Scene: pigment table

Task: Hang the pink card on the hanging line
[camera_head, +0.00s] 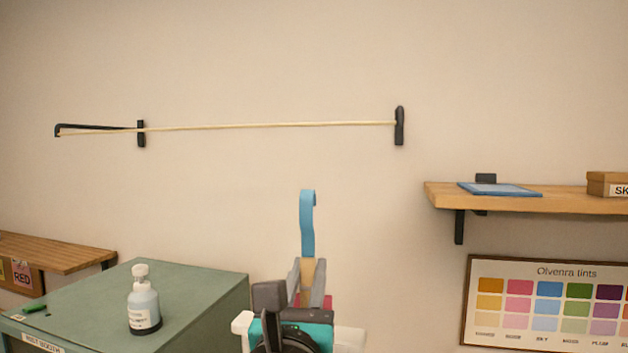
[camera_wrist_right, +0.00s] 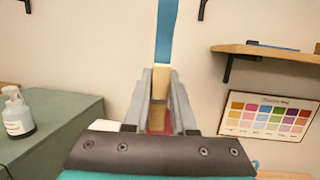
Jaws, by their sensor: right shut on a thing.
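The hanging line (camera_head: 270,126) is a pale cord across the upper wall, running between dark brackets. My right gripper (camera_head: 307,275) is below the line and shut on a tan piece (camera_head: 308,268) topped by a blue hook (camera_head: 307,225). The hook stands upright, its curved top below the line and apart from it. A little of a pinkish-red card (camera_head: 327,302) shows behind the fingers; most of it is hidden. In the right wrist view the tan piece (camera_wrist_right: 159,85) is between the fingers, with the blue strip (camera_wrist_right: 166,35) rising out of frame. My left gripper is not in view.
A green cabinet (camera_head: 190,285) with a white bottle (camera_head: 143,305) stands at lower left, beside a wooden shelf (camera_head: 50,252). At right, a wall shelf (camera_head: 440,198) holds a blue flat item (camera_head: 500,189) and a box, above a tint chart (camera_head: 540,268). The wall between is clear.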

